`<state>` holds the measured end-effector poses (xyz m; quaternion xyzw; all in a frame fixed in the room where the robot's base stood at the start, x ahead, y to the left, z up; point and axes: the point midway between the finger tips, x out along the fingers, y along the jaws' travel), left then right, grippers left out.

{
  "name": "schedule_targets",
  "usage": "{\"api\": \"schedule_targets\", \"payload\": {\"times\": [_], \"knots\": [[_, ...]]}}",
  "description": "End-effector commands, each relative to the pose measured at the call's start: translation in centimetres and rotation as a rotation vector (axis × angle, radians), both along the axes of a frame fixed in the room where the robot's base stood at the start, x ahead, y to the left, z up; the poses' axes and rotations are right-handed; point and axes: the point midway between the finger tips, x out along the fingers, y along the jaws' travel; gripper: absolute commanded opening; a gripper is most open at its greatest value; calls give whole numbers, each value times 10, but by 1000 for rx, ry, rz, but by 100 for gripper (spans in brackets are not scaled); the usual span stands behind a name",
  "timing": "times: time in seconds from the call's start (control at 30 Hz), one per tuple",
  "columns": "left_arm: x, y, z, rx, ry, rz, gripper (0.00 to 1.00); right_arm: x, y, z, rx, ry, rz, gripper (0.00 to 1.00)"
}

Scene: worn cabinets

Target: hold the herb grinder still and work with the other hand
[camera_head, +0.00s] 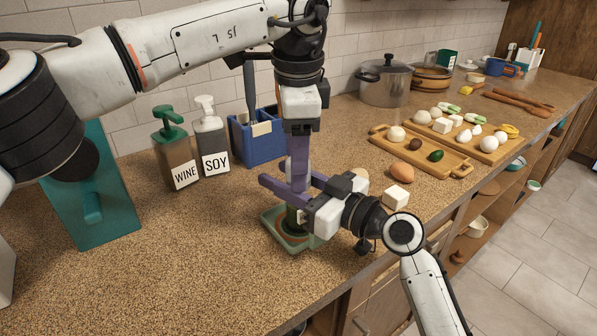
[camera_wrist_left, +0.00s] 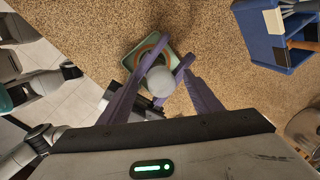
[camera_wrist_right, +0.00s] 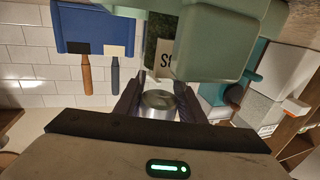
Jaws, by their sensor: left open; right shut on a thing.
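The herb grinder has a green square base (camera_head: 270,222) on the counter, with a brown ring inside its rim. In the left wrist view its base (camera_wrist_left: 140,46) and pale round knob (camera_wrist_left: 160,82) show. My right gripper (camera_head: 288,184) comes in low from the right and is shut on the grinder's body. A metallic cylinder (camera_wrist_right: 160,101) sits between its fingers in the right wrist view. My left gripper (camera_head: 298,180) points down above the grinder and is open. Its fingers stand on either side of the knob; contact cannot be told. My arms partly hide the grinder.
A wine bottle (camera_head: 175,152), a soy bottle (camera_head: 211,140) and a blue utensil caddy (camera_head: 262,147) stand behind. A teal stand (camera_head: 105,205) is at left. A potato (camera_head: 401,172), a white cube (camera_head: 395,198) and a food board (camera_head: 407,151) lie right. The front-left counter is clear.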

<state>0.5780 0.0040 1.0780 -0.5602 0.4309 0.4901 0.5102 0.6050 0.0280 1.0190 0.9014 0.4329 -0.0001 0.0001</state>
Motion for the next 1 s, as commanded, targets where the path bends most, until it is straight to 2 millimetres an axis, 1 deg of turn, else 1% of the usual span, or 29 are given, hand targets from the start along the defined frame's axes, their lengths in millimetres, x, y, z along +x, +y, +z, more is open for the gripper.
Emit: {"api": "schedule_targets", "payload": {"times": [0.1,0.13,0.37,0.4,0.47,0.57,0.67,1.0], "knots": [[0,0,0,0,0,-2,58,0,-1,-2,-3,3,-1,7],[0,0,0,0,0,-2,55,0,-1,-2,-3,3,-1,7],[0,0,0,0,1,-4,16,0,-1,-2,-2,3,-1,7],[0,0,0,0,1,-4,9,0,-1,-2,-2,3,-1,7],[-1,0,0,0,2,-5,0,0,-1,-2,-2,3,-1,7],[-1,0,0,-1,3,-17,0,0,-1,-2,-2,4,-2,7],[0,0,-1,-1,4,-103,0,1,-1,-2,-2,4,-2,7],[2,-1,-1,-5,4,-612,0,1,-1,-2,-2,3,-2,7]]}}
